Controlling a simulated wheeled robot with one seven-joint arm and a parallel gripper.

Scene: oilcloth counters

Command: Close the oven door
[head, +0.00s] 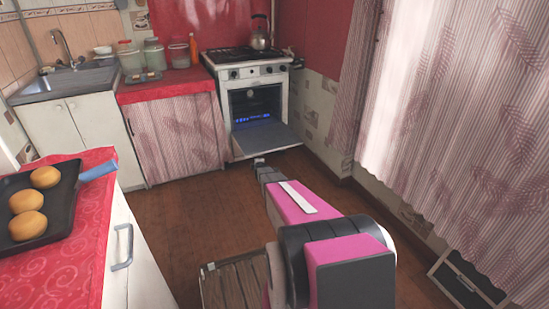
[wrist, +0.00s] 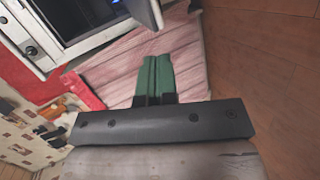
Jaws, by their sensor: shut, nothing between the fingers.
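The white oven (head: 245,80) stands at the back of the room, its door (head: 266,138) open and folded down, showing a dark cavity with a blue glow. In the head view, my gripper (head: 259,162) is just in front of and below the door's front edge, seen small; whether it touches is unclear. In the wrist view, my green fingers (wrist: 155,75) are together and empty. The oven (wrist: 45,30) is at the upper left there, and part of the open door (wrist: 146,14) shows at the top, ahead of the fingers.
A pink striped curtain (head: 180,135) covers the cabinet left of the oven. A kettle (head: 260,35) sits on the stove top. At the left, a dark tray (head: 60,205) of buns lies on a red counter. A wooden stool (head: 235,283) stands near my arm. The floor before the oven is clear.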

